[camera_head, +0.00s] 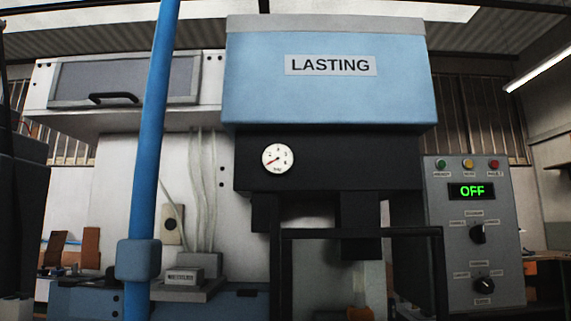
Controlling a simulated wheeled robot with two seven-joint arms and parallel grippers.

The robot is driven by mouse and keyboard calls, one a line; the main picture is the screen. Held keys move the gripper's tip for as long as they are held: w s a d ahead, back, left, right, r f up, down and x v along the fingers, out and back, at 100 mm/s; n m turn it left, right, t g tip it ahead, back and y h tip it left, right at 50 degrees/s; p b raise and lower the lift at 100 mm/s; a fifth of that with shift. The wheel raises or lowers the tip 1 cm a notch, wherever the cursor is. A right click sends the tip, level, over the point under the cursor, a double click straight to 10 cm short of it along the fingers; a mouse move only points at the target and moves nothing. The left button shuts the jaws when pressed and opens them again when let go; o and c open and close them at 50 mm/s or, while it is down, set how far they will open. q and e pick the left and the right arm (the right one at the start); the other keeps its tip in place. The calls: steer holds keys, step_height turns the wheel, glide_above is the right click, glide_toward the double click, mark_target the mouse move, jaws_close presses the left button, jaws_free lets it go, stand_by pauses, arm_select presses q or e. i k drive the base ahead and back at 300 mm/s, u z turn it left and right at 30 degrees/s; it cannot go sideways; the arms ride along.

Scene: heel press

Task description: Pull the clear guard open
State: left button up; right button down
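What looks like the clear guard (408,232) is a dark-framed panel at the lower middle, below the press head. Its top bar and two upright sides show, and its lower part is cut off by the picture's bottom edge. The pane itself is hard to make out; pale machine parts show through the frame. I cannot tell for sure whether it stands open or shut. No handle on it is clearly visible. Neither of my grippers is in view.
The blue LASTING press head (330,90) with a gauge (277,158) is above. A control panel (474,240) reading OFF stands right. A blue post (150,160) rises at left, before a grey cabinet door (124,80) with a black handle. Dark shapes fill the left edge.

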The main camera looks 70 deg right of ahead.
mark_target(437, 233)
steer(key=z, duration=1.65)
